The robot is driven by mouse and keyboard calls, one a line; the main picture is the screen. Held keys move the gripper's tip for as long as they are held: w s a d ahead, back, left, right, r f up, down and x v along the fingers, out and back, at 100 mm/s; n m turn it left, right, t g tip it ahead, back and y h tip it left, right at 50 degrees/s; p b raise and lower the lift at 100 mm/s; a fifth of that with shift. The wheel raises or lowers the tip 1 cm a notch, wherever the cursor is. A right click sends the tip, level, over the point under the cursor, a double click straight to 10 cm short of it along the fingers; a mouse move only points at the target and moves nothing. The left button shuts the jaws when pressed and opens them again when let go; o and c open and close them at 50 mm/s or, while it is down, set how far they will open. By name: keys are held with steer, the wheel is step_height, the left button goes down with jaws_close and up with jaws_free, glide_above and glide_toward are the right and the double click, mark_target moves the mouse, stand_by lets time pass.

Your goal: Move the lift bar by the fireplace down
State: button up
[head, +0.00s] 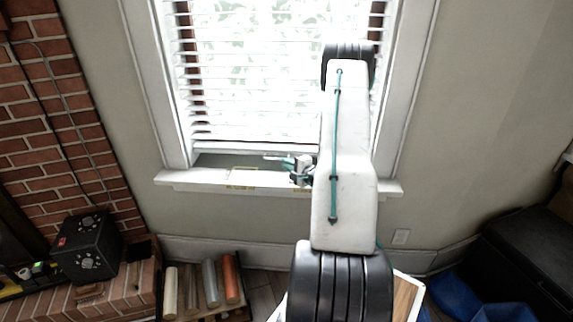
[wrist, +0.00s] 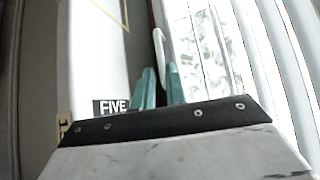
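The window blind's white bottom bar (head: 250,147), which I take as the lift bar, hangs level a little above the sill. My gripper (head: 298,168) is just below and in front of it, near its right part. In the wrist view my gripper's teal fingertips (wrist: 160,70) stand a little apart. A thin pale curved piece (wrist: 158,45) shows just beyond and between them, and I cannot tell whether they touch it. The blind's slats (wrist: 285,50) fill the right of that view. My arm hides the bar's right end in the head view.
The white sill (head: 200,180) lies close below the gripper. A brick fireplace (head: 75,110) with a black box (head: 85,245) stands at left. A rack of logs (head: 210,285) is below the window. A dark bench (head: 525,250) is at right.

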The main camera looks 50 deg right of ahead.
steer(key=shift+n+t+y, duration=0.3)
steer(key=shift+n+y, duration=0.1)
steer(key=shift+n, duration=0.2)
steer(key=w+r, duration=0.1)
steer(key=w+a+r, duration=0.1)
steer(key=w+r, duration=0.1)
steer(key=shift+w+a+r, duration=0.1)
steer(key=shift+w+a, duration=0.1)
steer(key=shift+w, duration=0.05)
jaws_close()
steer(key=w+a+r+n+g+y, duration=0.3)
steer(key=a+r+n+g+y, duration=0.15)
steer(key=a+n, duration=0.4)
steer(key=w+a+r+n+g+y, duration=0.4)
steer(key=a+n+g+y, duration=0.1)
steer(key=n, duration=0.7)
steer(key=s+d+r+n+g+h, duration=0.25)
steer(key=d+n+h, duration=0.2)
steer(key=d, duration=0.25)
steer(key=s+d+r+n+g+h, duration=0.2)
steer(key=d+n+g+h, duration=0.15)
steer(key=d+n, duration=0.25)
step_height(320, 180, down, 14)
steer(key=w+d, duration=0.1)
steer(key=d, duration=0.1)
steer(key=shift+w+d+r+n+h, duration=0.15)
steer(key=shift+w+d+n+h, duration=0.1)
steer(key=shift+d+n+h, duration=0.15)
